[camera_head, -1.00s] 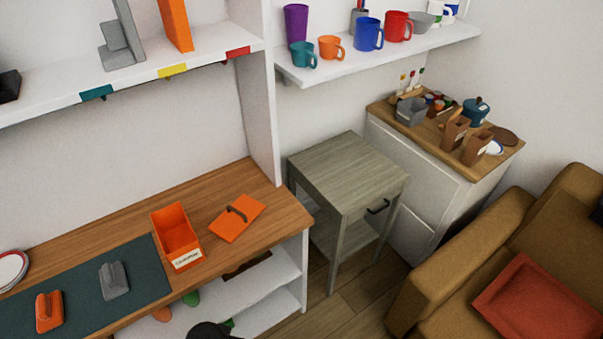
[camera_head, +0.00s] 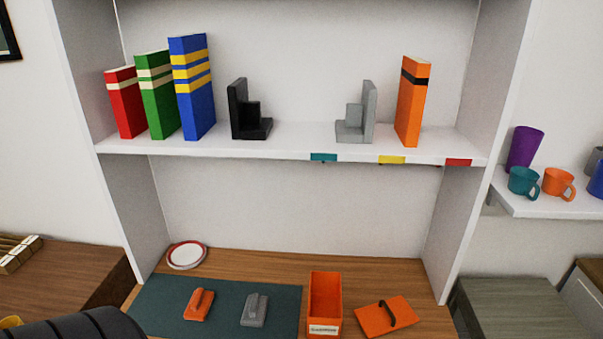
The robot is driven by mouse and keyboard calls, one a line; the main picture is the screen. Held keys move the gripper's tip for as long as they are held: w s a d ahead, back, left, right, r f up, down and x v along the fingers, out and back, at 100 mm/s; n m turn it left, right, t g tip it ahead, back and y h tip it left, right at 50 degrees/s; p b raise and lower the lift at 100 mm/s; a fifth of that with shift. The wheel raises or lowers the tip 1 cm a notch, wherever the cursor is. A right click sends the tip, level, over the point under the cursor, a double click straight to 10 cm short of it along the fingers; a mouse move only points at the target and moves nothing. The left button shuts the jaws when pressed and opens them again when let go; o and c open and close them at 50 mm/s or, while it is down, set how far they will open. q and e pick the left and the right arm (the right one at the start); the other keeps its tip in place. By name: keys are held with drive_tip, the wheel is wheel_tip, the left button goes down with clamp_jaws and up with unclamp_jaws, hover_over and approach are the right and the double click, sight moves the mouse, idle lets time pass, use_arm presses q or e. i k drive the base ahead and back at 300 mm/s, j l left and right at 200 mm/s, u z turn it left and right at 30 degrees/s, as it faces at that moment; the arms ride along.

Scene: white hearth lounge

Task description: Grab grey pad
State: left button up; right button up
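The grey pad (camera_head: 254,310), a small flat block with a raised grip on top, lies on the dark green mat (camera_head: 166,308) on the wooden worktop. An orange pad (camera_head: 199,305) of similar shape lies to its left on the same mat. Neither of my grippers shows in the head view. A dark rounded shape at the lower left corner may be part of me, but I cannot tell.
An orange open box (camera_head: 325,297) and an orange lid (camera_head: 386,316) with a dark handle stand right of the mat. A white plate with a red rim (camera_head: 187,255) lies behind it. A shelf (camera_head: 290,141) with books and bookends overhangs the worktop.

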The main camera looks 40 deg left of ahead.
sight(254, 312)
drive_tip(key=u, duration=1.6)
drive_tip(key=k+l+z, duration=0.1)
drive_tip(key=l, duration=0.25)
drive_tip(key=k+l, duration=0.25)
drive_tip(key=l, duration=0.15)
drive_tip(key=k+l+z, duration=0.15)
drive_tip(key=l, duration=0.25)
drive_tip(key=k+l, duration=0.2)
drive_tip(key=l, duration=0.2)
drive_tip(key=z, duration=0.05)
